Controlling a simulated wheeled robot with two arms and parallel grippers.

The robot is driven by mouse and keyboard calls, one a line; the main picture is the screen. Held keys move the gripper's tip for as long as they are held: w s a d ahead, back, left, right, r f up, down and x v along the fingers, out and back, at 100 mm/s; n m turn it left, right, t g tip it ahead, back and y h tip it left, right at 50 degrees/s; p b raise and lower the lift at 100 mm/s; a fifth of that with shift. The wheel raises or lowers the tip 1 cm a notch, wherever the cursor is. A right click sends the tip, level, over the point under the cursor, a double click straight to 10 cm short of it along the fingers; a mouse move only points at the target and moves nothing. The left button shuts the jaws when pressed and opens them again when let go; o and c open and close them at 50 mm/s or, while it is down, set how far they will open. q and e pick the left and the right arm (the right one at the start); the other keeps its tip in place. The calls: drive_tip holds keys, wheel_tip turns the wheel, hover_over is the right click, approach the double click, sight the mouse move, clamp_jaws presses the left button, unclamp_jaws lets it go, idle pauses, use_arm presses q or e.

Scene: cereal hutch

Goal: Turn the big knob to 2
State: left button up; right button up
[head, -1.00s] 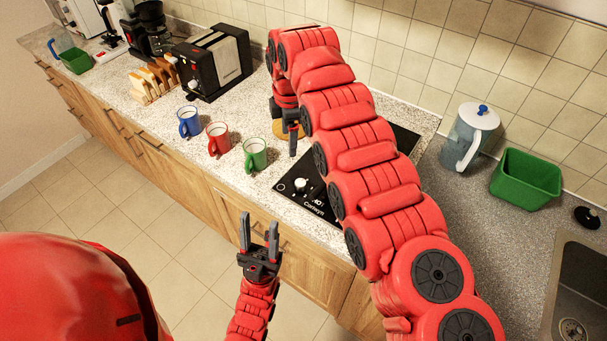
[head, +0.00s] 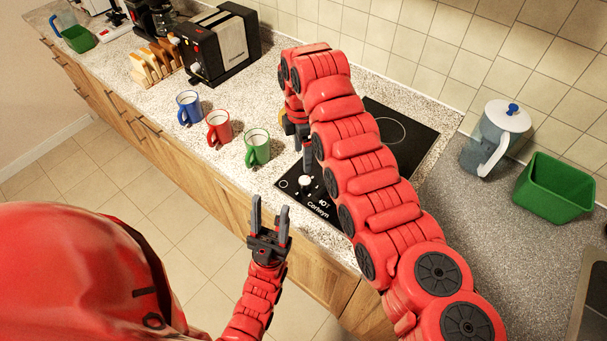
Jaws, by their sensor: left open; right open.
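The black hob (head: 352,208) is set into the counter and carries a white round knob (head: 305,182) near its front left corner. Markings and the brand name are printed beside the knob; its setting is too small to read. My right gripper (head: 307,164) points down just above and behind the knob, open, and partly hidden by my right arm. I cannot tell whether its fingers touch the knob. My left gripper (head: 269,208) is open and empty, pointing up in front of the counter's front edge, lower than the knob in the picture.
Blue (head: 189,107), red (head: 219,128) and green (head: 257,148) mugs stand left of the hob. A toaster (head: 217,45) and a toast rack (head: 156,64) are behind them. A jug (head: 494,138) and a green tub (head: 553,188) stand to the right.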

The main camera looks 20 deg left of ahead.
sight(303, 181)
drive_tip(key=f+p, duration=0.1)
drive_tip(key=f, duration=0.4)
drive_tip(key=f+p, duration=0.1)
drive_tip(key=f, duration=0.1)
drive_tip(key=shift+s+d+f+p, duration=0.2)
drive_tip(key=shift+s+f+p, duration=0.05)
drive_tip(key=shift+f+p, duration=0.1)
drive_tip(key=shift+f, duration=1.15)
clamp_jaws()
